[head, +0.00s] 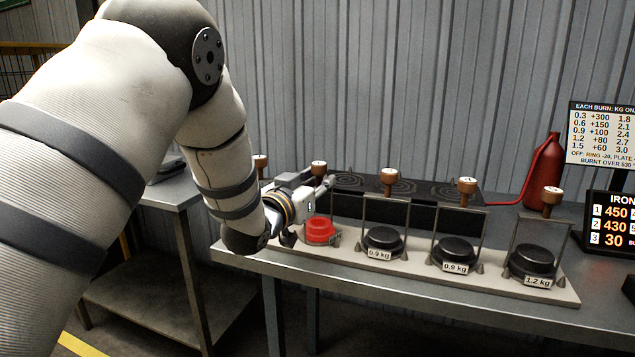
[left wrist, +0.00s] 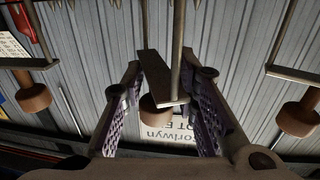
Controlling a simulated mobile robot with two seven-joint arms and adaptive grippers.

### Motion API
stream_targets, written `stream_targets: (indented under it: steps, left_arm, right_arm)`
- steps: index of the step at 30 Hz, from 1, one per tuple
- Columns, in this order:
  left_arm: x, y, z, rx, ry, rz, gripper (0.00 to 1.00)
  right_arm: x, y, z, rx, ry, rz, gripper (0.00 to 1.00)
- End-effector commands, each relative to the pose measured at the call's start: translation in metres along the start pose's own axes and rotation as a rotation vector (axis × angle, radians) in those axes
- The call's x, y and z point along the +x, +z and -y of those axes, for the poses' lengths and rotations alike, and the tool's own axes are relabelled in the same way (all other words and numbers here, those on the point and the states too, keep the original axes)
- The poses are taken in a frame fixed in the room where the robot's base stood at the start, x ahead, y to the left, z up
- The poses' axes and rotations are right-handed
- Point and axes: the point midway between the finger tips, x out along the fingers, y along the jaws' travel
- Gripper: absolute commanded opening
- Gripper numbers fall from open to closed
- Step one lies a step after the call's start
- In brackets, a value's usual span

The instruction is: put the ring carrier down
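Several carriers, thin metal frames with brown knobs on top, stand in a row on a pale base strip (head: 420,262). My left gripper (head: 318,192) is at the carrier with this knob (head: 318,168), above a red round block (head: 320,230). In the left wrist view the fingers (left wrist: 160,112) are open, either side of a knob (left wrist: 157,103) under a flat bar (left wrist: 160,80), with gaps showing. I cannot tell which carrier is the ring carrier. The right gripper is not in view.
Black round blocks stand in the carriers to the right, labelled 0.9 kg (head: 383,240), 0.9 kg (head: 455,252) and 1.2 kg (head: 531,260). A dark hotplate (head: 400,186) lies behind. A red bottle (head: 545,172) and signs stand at right. A lower side table (head: 165,195) is at left.

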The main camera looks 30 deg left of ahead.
Motion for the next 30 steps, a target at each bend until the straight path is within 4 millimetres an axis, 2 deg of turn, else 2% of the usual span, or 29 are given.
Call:
stream_targets:
  steps: [11, 14, 24, 30]
  left_arm:
    - [-0.002, -0.003, 0.0, 0.0, 0.0, -0.001, 0.37]
    - [-0.016, -0.004, 0.0, 0.0, -0.001, -0.001, 0.37]
    - [-0.088, -0.005, 0.0, -0.002, -0.001, -0.003, 0.37]
    - [-0.115, -0.003, 0.0, -0.001, 0.0, -0.001, 0.37]
  right_arm:
    - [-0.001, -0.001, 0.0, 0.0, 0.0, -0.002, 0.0]
    - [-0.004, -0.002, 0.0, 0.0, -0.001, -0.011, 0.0]
    - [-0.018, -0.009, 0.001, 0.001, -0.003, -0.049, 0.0]
    - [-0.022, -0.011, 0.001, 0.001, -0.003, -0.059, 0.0]
